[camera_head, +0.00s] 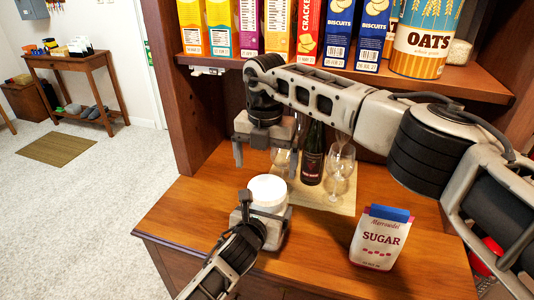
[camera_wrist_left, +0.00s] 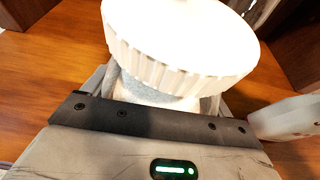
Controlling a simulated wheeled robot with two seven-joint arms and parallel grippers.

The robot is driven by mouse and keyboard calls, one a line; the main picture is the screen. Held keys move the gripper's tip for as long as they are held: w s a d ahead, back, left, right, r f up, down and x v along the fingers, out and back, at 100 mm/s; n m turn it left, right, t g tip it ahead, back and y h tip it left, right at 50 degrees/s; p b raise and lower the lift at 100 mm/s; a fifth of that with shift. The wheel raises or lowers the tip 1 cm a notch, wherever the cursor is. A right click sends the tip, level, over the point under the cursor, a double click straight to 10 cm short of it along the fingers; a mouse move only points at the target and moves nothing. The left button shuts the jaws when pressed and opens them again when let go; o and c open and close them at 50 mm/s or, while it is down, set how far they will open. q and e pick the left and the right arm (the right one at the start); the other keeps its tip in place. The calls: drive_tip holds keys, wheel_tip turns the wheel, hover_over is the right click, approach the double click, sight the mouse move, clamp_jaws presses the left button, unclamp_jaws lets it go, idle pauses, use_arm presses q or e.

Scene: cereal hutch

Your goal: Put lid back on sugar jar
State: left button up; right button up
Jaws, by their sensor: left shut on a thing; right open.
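The sugar jar shows in the left wrist view as a clear body with pale grains (camera_wrist_left: 150,90) under a wide white ribbed lid (camera_wrist_left: 180,40). The lid (camera_head: 268,188) sits on top of the jar on the wooden counter; I cannot tell whether it is fully seated. My left gripper (camera_head: 264,212) is shut on the jar body, below the lid, with its fingers on both sides. My right gripper (camera_head: 268,157) is open and empty, fingers pointing down, just above and behind the lid.
A sugar bag (camera_head: 380,238) stands to the right on the counter (camera_head: 320,255). Behind, a dark bottle (camera_head: 312,155) and wine glasses (camera_head: 340,160) stand on a pale tray (camera_head: 322,198). Cereal boxes and an oats canister (camera_head: 424,42) fill the shelf above.

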sight(267, 187)
drive_tip(key=n, duration=0.5)
drive_tip(key=shift+r, duration=0.25)
drive_tip(key=n, duration=0.5)
drive_tip(key=shift+r, duration=0.2)
drive_tip(key=n, duration=0.7)
drive_tip(key=shift+d+r, duration=0.1)
drive_tip(key=shift+r, duration=0.2)
drive_tip(key=n, duration=0.5)
drive_tip(key=shift+r, duration=0.2)
drive_tip(key=shift+f, duration=0.1)
drive_tip(key=shift+f, duration=3.9)
